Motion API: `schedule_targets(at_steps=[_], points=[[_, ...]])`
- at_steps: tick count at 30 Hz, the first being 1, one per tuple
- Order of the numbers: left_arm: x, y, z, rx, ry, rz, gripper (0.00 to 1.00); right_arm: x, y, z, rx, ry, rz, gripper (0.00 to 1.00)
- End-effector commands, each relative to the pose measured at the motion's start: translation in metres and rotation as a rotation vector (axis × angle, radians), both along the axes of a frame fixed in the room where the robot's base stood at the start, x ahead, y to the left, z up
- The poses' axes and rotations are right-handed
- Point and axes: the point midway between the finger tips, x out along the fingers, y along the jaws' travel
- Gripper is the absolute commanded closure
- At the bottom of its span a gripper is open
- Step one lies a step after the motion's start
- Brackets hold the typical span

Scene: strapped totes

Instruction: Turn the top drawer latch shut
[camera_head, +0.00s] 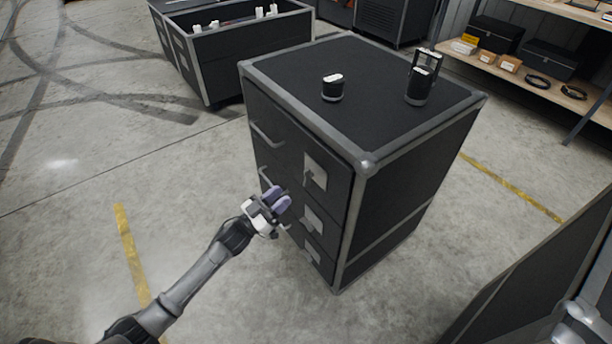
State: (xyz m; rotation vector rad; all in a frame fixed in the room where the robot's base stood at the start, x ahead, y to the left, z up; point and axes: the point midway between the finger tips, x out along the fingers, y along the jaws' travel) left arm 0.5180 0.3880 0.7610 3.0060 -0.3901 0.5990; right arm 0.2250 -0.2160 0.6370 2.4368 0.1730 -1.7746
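A dark drawer cabinet (408,185) with grey edge trim stands in the middle. Its top drawer (285,150) looks closed and has a grey bar handle (264,135). The top drawer latch (315,173) is a small dark lever on a pale plate at the drawer's right side; its exact angle is too small to read. My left gripper (277,198), with purple fingertips, is in front of the middle drawer, below and left of that latch and apart from it. Its fingertips look close together, but any gap is unclear. My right gripper is out of view.
Two small dark objects, a short cylinder (332,88) and a lantern-like one (421,83), stand on the cabinet top. Lower latch plates (313,220) sit below. An open tote (250,55) is behind, shelving (520,72) back right. Floor at left is clear.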

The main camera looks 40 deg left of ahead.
Motion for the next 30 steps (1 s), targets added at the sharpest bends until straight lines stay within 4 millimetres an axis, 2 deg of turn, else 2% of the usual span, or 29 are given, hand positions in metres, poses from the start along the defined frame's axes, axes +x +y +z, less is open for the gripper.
schedule_targets(at_steps=[6, 15, 21, 30], points=[[0.038, -0.009, 0.015, 0.002, -0.003, 0.001, 0.66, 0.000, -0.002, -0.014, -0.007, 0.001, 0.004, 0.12], [0.075, -0.019, 0.031, 0.002, 0.001, 0.002, 0.66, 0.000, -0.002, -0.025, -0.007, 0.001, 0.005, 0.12], [0.086, -0.022, 0.036, 0.002, 0.001, 0.002, 0.66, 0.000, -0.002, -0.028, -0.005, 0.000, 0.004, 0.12], [0.088, -0.023, 0.038, 0.001, 0.002, 0.001, 0.66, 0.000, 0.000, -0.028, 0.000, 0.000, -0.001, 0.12]])
